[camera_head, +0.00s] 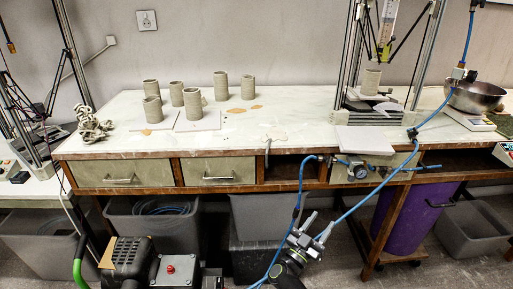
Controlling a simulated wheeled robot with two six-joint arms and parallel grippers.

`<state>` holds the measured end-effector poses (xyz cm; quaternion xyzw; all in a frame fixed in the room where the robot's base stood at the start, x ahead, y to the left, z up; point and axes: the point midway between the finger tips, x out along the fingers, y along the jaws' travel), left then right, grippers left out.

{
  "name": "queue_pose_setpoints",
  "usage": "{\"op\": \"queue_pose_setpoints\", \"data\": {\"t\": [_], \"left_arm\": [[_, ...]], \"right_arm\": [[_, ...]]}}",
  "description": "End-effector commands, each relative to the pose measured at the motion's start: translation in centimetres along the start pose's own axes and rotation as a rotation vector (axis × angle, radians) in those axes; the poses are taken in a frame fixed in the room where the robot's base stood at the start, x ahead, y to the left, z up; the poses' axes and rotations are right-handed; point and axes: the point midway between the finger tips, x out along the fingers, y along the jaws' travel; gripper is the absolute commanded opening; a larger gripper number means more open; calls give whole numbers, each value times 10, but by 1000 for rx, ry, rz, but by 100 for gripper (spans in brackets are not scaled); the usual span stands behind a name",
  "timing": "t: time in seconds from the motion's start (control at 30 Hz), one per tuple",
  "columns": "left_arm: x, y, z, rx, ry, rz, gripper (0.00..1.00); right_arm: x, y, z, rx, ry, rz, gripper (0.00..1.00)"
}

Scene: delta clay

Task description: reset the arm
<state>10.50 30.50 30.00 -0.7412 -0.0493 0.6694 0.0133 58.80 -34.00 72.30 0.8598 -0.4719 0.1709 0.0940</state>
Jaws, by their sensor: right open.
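My right gripper (317,226) is at the lower middle of the head view, in front of the workbench and below its top. Its two light fingers stand apart, open, and nothing shows between them. Part of my dark right arm shows below it. Blue hoses run close beside the gripper and partly overlap it. My left gripper is not in view.
The workbench (240,135) holds several clay cylinders (220,86) and a delta clay printer (372,82) with a cylinder on its plate. A metal bowl (477,96) stands at right. Grey bins (150,225) and a purple bin (415,215) stand below.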

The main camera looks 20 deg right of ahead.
Motion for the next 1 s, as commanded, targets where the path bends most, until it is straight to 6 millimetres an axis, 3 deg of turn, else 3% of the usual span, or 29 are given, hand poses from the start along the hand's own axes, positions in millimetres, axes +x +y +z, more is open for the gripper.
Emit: {"op": "queue_pose_setpoints", "data": {"t": [0.17, 0.27, 0.47, 0.57, 0.7, 0.83, 1.0], "left_arm": [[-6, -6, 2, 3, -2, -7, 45], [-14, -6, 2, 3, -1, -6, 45], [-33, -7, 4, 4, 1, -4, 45], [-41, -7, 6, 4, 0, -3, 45], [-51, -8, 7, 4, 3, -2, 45], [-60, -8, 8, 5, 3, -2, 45], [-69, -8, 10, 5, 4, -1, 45]], "right_arm": [[-9, 1, 14, -10, -24, -99, 45], [-29, 4, 39, -22, -83, -259, 45], [-109, 35, 115, -81, -361, -638, 45], [-162, 72, 154, -134, -560, -785, 45], [-236, 139, 194, -226, -852, -912, 45], [-299, 215, 215, -330, -1116, -962, 45], [-363, 315, 220, -480, -1414, -952, 45]]}}
